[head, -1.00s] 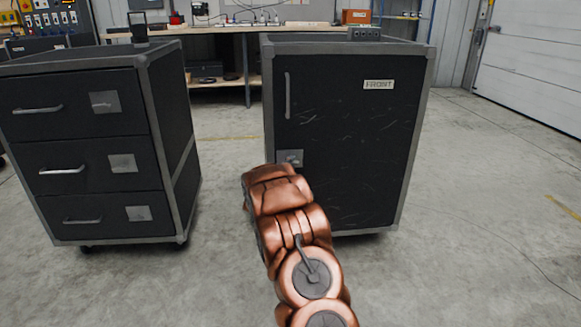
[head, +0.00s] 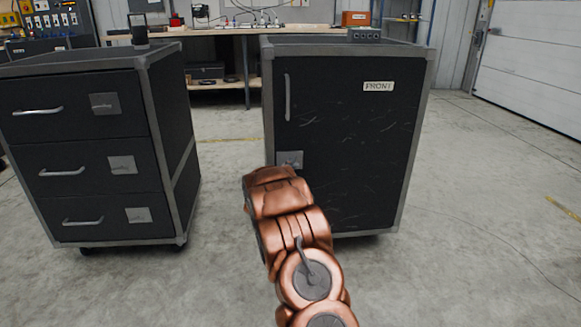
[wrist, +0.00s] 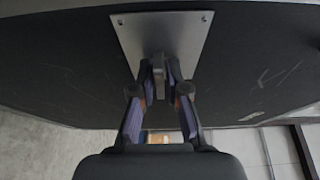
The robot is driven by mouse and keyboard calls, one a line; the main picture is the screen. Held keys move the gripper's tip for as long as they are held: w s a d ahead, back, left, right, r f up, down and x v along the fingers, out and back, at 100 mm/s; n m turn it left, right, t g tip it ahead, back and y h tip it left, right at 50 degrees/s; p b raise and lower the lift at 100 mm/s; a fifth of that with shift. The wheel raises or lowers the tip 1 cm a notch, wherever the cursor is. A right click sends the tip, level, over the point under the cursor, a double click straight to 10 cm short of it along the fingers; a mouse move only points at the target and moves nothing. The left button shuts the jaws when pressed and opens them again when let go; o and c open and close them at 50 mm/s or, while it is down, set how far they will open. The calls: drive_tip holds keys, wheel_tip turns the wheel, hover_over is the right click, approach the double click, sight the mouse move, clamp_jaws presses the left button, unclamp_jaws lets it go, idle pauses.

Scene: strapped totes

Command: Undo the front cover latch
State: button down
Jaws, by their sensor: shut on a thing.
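The black cabinet marked FRONT (head: 345,130) stands upright with its cover closed. Its square metal latch plate (head: 290,160) is at the lower left of the cover, and its lower part is hidden by my arm. In the wrist view the latch plate (wrist: 185,35) is close, with a small grey latch tab (wrist: 158,63) on it. My gripper (wrist: 159,82) is shut on this tab, one finger on each side. My arm hides the gripper in the head view.
A black drawer cabinet (head: 75,150) with handles and square plates stands to the left, with a gap of floor between. A workbench (head: 220,32) is behind. The concrete floor on the right is clear.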

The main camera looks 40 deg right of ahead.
drive_tip(key=n+t+h+p, duration=0.1)
drive_tip(key=n+p, duration=0.3)
drive_tip(key=shift+r, duration=0.1)
drive_tip(key=n+t+p, duration=0.1)
drive_tip(key=n+p, duration=0.1)
drive_tip(key=n, duration=0.1)
drive_tip(key=n+t+p, duration=0.1)
drive_tip(key=n+p, duration=0.1)
drive_tip(key=n, duration=0.1)
drive_tip(key=shift+n+t+p, duration=0.3)
drive_tip(key=shift+t, duration=0.1)
drive_tip(key=n+t+p, duration=0.1)
drive_tip(key=n+p, duration=0.1)
drive_tip(key=n, duration=0.1)
drive_tip(key=n+t+y+p, duration=0.1)
drive_tip(key=n+t+p, duration=0.1)
drive_tip(key=n, duration=0.2)
drive_tip(key=shift+p, duration=0.35)
drive_tip(key=shift+n+t+y+p, duration=0.5)
drive_tip(key=shift+n+y+p, duration=0.1)
drive_tip(key=shift+n, duration=0.6)
drive_tip(key=shift+n+t+y+p, duration=0.5)
drive_tip(key=shift+n+p, duration=0.1)
drive_tip(key=shift+n, duration=0.6)
drive_tip(key=shift+a, duration=0.1)
drive_tip(key=c, duration=1.3)
unclamp_jaws()
